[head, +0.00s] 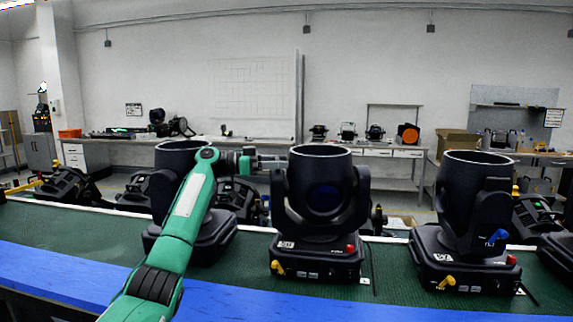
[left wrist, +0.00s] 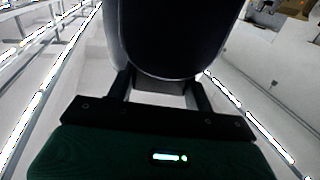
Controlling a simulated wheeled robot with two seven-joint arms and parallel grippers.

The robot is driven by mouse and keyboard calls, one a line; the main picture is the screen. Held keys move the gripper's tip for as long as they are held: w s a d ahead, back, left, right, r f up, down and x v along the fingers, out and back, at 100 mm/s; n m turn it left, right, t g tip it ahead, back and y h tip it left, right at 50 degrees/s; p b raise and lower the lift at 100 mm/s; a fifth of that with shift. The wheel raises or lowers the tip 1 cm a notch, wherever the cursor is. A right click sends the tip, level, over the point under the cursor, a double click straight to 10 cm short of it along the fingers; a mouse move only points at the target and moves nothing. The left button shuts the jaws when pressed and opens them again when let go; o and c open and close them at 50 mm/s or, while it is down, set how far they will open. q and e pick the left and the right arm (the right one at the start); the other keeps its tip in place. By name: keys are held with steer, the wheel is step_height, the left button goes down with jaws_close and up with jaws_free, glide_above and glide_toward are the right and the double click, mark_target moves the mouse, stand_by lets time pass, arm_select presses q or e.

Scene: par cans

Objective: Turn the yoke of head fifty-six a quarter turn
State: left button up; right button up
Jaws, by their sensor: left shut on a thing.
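My right gripper is not in view.
A left head (head: 180,157) stands partly behind my left arm. A right head (head: 471,200) has its yoke turned differently, with a blue knob.

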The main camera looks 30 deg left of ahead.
arm_select(q)
steer(key=shift+w+a, duration=0.1)
stand_by(0.4)
steer(key=o, duration=1.4)
steer(key=shift+r, duration=0.1)
step_height(320, 180, up, 9)
steer(key=shift+r, duration=0.15)
step_height(320, 180, up, 10)
steer(key=shift+r+p, duration=0.25)
steer(key=shift+p, duration=0.5)
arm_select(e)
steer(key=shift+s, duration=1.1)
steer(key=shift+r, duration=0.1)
